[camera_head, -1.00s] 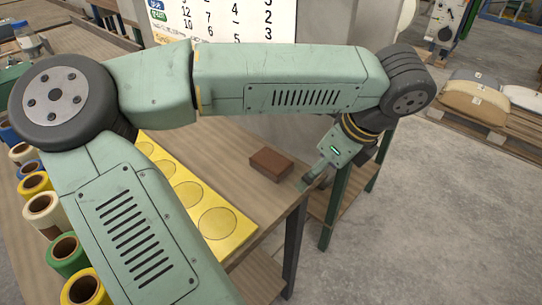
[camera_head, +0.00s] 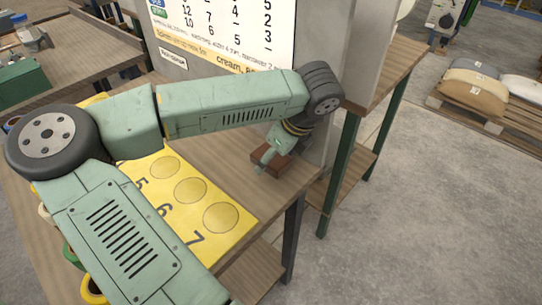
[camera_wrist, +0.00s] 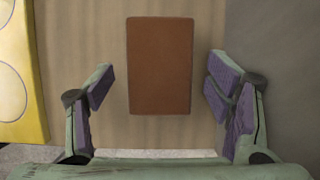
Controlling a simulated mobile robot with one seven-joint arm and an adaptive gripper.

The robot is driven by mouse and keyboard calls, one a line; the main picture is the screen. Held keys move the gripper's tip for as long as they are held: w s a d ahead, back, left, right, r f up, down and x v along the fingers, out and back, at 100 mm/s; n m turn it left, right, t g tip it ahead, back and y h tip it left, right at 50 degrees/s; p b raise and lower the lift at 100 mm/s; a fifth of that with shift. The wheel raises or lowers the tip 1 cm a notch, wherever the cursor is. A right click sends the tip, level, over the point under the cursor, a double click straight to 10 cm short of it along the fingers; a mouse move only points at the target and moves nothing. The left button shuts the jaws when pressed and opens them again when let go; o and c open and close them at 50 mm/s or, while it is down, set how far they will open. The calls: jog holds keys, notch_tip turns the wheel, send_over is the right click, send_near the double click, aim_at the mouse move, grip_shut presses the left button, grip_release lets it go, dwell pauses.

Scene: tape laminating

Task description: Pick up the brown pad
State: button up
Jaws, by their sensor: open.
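The brown pad (camera_wrist: 160,65) is a reddish-brown block lying flat on the wooden table. In the wrist view it lies between and ahead of the open fingers of my gripper (camera_wrist: 164,95), with a gap on each side. In the head view the pad (camera_head: 262,161) is partly hidden behind my gripper (camera_head: 265,163), which hangs over it near the table's right end. The purple finger pads hold nothing. The height of my gripper above the pad is hard to tell.
A yellow numbered board (camera_head: 190,205) with circles lies left of the pad. A grey wall (camera_head: 330,100) with a chart (camera_head: 230,30) stands behind. Rolls of tape (camera_head: 92,289) sit at the table's left edge, mostly hidden by my arm.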

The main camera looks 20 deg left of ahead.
jog(key=shift+f, duration=0.1)
jog(key=shift+c, duration=0.2)
jog(key=c, duration=1.1)
jog(key=shift+a+b, duration=0.1)
jog(key=shift+b, duration=0.25)
